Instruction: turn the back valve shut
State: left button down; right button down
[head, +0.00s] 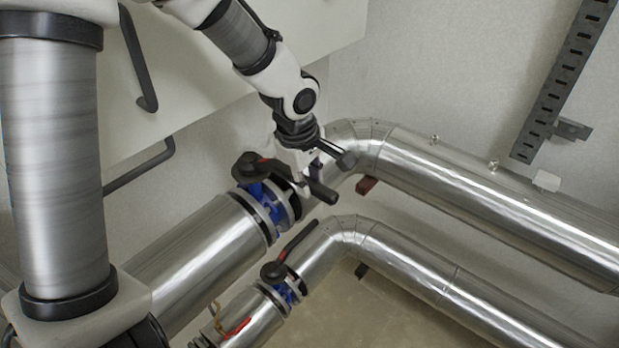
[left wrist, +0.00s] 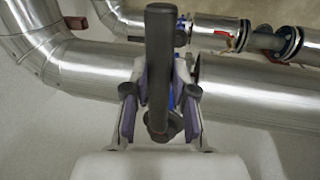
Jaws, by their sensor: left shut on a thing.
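The back valve (head: 276,208) has a blue body between flanges on the larger pipe. In the left wrist view, the dark lever (left wrist: 160,62) stands between the two fingers of the gripper (left wrist: 160,108). The blue body is mostly hidden there behind the lever. My right gripper is not in view.
A smaller front valve (head: 289,292) with its own black-and-red lever (head: 299,240) sits on the smaller pipe (head: 400,262), close in front. The larger pipe (head: 480,200) runs to the right. A slotted metal rail (head: 565,80) is on the wall. Floor shows between and below the pipes.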

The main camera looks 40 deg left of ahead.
pick_arm(q)
jog(key=shift+s+f, duration=0.15)
jog(key=shift+f, duration=0.1)
jog(key=c, duration=1)
grip_release()
jog(key=shift+o, duration=0.2)
jog(key=shift+s+a+r, duration=0.1)
jog(key=shift+r, duration=0.1)
jog(key=shift+r, duration=0.3)
jog(key=v, duration=0.6)
jog(key=shift+r, duration=0.35)
jog(key=shift+s, duration=0.2)
